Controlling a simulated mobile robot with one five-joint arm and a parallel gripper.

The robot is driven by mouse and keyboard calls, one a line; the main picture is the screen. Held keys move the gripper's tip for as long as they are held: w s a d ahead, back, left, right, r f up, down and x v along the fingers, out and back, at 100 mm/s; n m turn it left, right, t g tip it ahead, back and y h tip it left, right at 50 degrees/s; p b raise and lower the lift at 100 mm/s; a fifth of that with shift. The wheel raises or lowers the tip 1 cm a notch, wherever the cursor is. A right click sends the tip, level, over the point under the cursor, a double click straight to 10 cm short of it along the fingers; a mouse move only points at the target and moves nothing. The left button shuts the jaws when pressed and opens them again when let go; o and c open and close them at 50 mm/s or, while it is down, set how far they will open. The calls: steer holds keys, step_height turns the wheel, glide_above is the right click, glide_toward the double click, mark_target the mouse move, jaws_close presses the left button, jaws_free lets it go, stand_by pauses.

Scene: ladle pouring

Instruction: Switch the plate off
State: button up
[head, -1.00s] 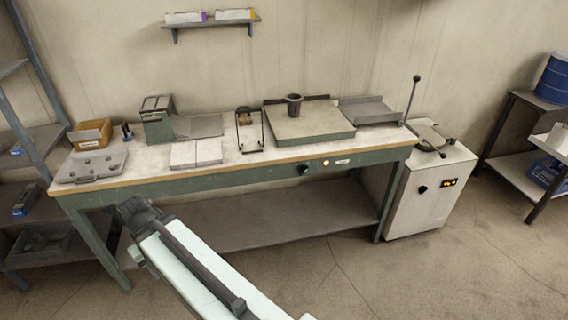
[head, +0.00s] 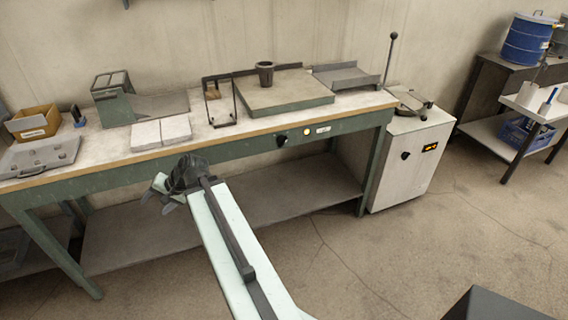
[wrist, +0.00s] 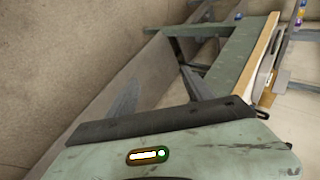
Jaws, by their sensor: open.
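The plate (head: 285,97) is a square grey slab on the bench, with a dark cup (head: 265,74) standing on its back part. A black knob (head: 282,140) is on the green front rail of the bench, below the plate. A small amber light (head: 307,132) glows to the right of the knob. My gripper (head: 157,200) is open and empty in front of the bench, lower than the knob and to its left in the head view. It is well apart from the knob. The wrist view does not clearly show the knob or plate.
The floor in front is clear.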

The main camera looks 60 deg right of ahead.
steer(key=d+f+m+t+h+b, duration=0.25)
steer(key=d+m+b, duration=0.2)
steer(key=d, duration=0.65)
steer(key=m+t+h+b, duration=0.4)
steer(key=m+h+b, duration=0.7)
steer(key=m, duration=0.8)
glide_toward(283, 143)
steer(key=w+h, duration=0.1)
steer(key=shift+n, duration=0.25)
steer(key=p+x, duration=0.1)
steer(key=x, duration=0.7)
steer(key=shift+d+f, duration=0.2)
steer(key=shift+d, duration=0.05)
steer(key=c, duration=1.1)
